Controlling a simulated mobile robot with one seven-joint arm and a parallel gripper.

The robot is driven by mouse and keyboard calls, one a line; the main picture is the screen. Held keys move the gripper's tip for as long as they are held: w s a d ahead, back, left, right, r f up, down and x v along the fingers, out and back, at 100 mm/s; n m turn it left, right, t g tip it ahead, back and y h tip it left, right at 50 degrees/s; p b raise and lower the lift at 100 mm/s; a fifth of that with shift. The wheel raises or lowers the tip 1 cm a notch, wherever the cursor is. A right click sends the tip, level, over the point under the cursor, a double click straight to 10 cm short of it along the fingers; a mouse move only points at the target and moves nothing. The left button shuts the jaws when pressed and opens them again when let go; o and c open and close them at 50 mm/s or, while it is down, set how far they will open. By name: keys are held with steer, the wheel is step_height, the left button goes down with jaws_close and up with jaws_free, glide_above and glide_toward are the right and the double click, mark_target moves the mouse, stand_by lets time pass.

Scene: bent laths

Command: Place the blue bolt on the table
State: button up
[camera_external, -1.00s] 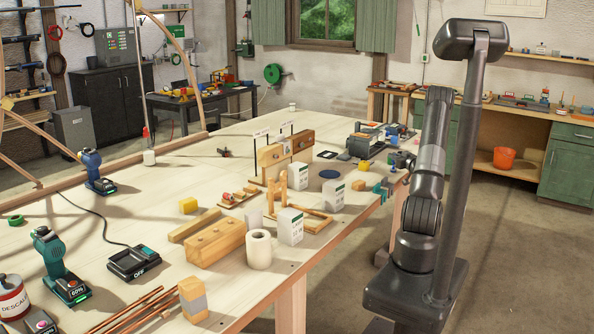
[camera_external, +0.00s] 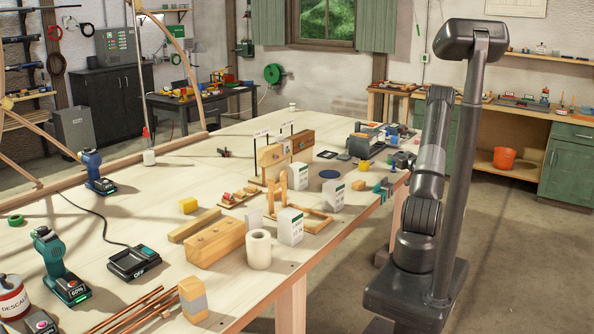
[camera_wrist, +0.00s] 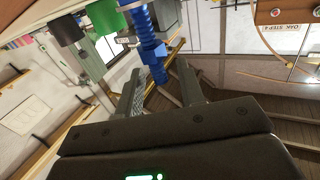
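The blue bolt (camera_wrist: 149,42) is in the wrist view, with a ridged shaft running from the top edge down toward my fingers. My gripper (camera_wrist: 162,76) is open, and the bolt's near end shows between or just beyond its fingertips. I cannot tell whether a finger touches it. In the external view, my gripper (camera_external: 401,161) is a small dark shape at the right edge of the wooden table (camera_external: 225,285), beside small blue and grey items. I cannot make out the bolt for certain there.
Green (camera_wrist: 103,18) and dark (camera_wrist: 65,28) cylinders stand close left of the bolt in the wrist view. A grey machine (camera_external: 361,142) and white boxes (camera_external: 290,226) stand on the table near its right edge. Open floor lies right of the table.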

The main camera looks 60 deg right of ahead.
steer(key=v, duration=1.1)
steer(key=w+a+r+n+g, duration=0.1)
steer(key=w+a+r+g, duration=0.2)
steer(key=w, duration=0.4)
steer(key=w+a+r+n, duration=0.1)
steer(key=w+a+r, duration=0.25)
steer(key=w, duration=0.25)
steer(key=w+a+r+g+y, duration=0.1)
steer(key=w+a+r+g, duration=0.35)
steer(key=a, duration=0.85)
steer(key=s+a+r+n+y, duration=0.1)
steer(key=s+a+r+y, duration=0.15)
steer(key=a, duration=0.65)
steer(key=s+a+r+y, duration=0.1)
steer(key=a+r, duration=0.2)
steer(key=a, duration=0.5)
steer(key=s+a+n+g+y, duration=0.2)
steer(key=s+a+g+y, duration=0.1)
steer(key=s+a, duration=0.8)
steer(key=a, duration=0.3)
steer(key=shift+f+y, duration=0.35)
steer(key=shift+o, duration=0.5)
steer(key=shift+w, duration=0.1)
